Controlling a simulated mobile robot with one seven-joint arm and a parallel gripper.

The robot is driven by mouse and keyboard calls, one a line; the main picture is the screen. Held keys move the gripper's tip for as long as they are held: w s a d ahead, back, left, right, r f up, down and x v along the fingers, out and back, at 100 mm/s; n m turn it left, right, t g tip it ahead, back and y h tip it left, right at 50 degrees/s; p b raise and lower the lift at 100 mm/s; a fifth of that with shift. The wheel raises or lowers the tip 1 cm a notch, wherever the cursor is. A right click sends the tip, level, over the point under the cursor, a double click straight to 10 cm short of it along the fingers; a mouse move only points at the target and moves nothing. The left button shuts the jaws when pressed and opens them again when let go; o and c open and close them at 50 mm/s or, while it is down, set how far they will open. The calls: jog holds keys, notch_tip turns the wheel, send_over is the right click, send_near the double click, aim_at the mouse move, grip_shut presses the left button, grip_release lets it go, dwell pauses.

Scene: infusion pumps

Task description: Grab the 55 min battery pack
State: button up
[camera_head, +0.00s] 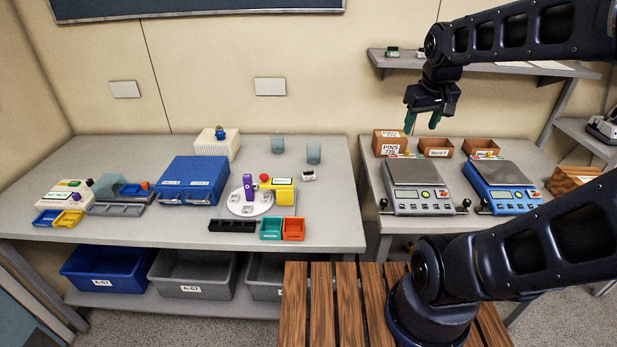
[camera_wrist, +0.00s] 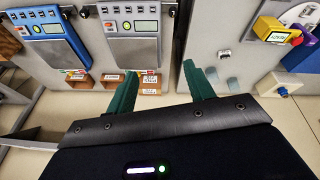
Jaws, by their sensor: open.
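I cannot read a "55 min" label on anything, so I cannot tell which thing is the battery pack. A small white and dark block (camera_head: 308,175) lies on the left table, right of the yellow device; it also shows in the wrist view (camera_wrist: 225,54). Small green-and-white items (camera_head: 392,52) sit on the wall shelf, too small to identify. My gripper (camera_head: 422,122) hangs in the air over the back of the right table, fingers apart and empty. Its two green fingers also show in the wrist view (camera_wrist: 160,72).
The left table holds a blue case (camera_head: 192,182), a yellow device (camera_head: 280,190) and two translucent cups (camera_head: 313,153). A narrow gap separates the tables.

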jog(key=w+a+f+n+g, duration=0.1)
jog(key=w+a+f+n, duration=0.1)
jog(key=w+a+n, duration=0.5)
jog(key=n+g+h, duration=0.2)
jog(key=n+h, duration=0.2)
jog(key=n, duration=0.7)
send_over(309, 172)
jog(key=a, duration=0.4)
notch_tip(309, 172, down, 22)
jog(key=x, duration=1)
jog(key=shift+f, duration=0.1)
jog(key=shift+c, duration=0.2)
jog(key=shift+t, duration=0.3)
jog(key=c, duration=1.1)
